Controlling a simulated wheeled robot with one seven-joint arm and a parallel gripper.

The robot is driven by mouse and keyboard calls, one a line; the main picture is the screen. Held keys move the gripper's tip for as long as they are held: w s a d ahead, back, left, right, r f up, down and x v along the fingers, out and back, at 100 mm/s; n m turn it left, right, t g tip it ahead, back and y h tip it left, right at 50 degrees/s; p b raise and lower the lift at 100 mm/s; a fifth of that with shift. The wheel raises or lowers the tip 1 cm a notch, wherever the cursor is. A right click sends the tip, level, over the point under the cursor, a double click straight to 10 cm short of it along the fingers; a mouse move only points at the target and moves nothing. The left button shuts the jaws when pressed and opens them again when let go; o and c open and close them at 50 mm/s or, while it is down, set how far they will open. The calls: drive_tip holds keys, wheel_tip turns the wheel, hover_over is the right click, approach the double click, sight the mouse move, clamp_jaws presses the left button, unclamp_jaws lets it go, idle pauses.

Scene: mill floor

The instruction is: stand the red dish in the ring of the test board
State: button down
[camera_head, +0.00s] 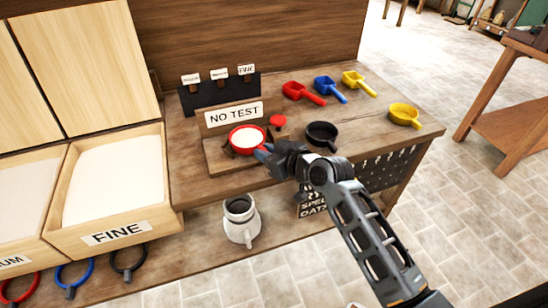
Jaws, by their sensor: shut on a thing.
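The red dish (247,137) holds white flour-like contents and looks level. It is at the test board (212,158), a wooden stand under a "NO TEST" sign (234,114). Dark parts of the board show at the dish's lower left. The ring is mostly hidden, so I cannot tell whether the dish sits in it or just above it. My gripper (264,153) comes from the right and is shut on the dish's right front side. Its fingertips are small and partly hidden in this view.
A small red round piece (278,122) stands right of the sign. A black dish (321,135) is right of my gripper, close to my arm. Red (303,92), blue (330,88) and yellow (358,82) scoops and a yellow dish (404,115) lie further right. A white jug (241,222) stands below.

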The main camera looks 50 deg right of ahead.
drive_tip(key=shift+w+d+f, duration=0.1)
drive_tip(key=shift+w+d, duration=0.05)
drive_tip(key=shift+w, duration=0.5)
drive_tip(key=shift+w+d, duration=0.1)
drive_tip(key=shift+w, duration=0.5)
drive_tip(key=shift+w+f+b, duration=0.15)
drive_tip(key=shift+f+b, duration=0.15)
drive_tip(key=shift+b, duration=0.1)
drive_tip(key=shift+f+b, duration=0.5)
drive_tip(key=shift+f, duration=0.1)
drive_tip(key=c, duration=0.9)
unclamp_jaws()
drive_tip(key=v, duration=0.8)
drive_tip(key=shift+b, duration=0.35)
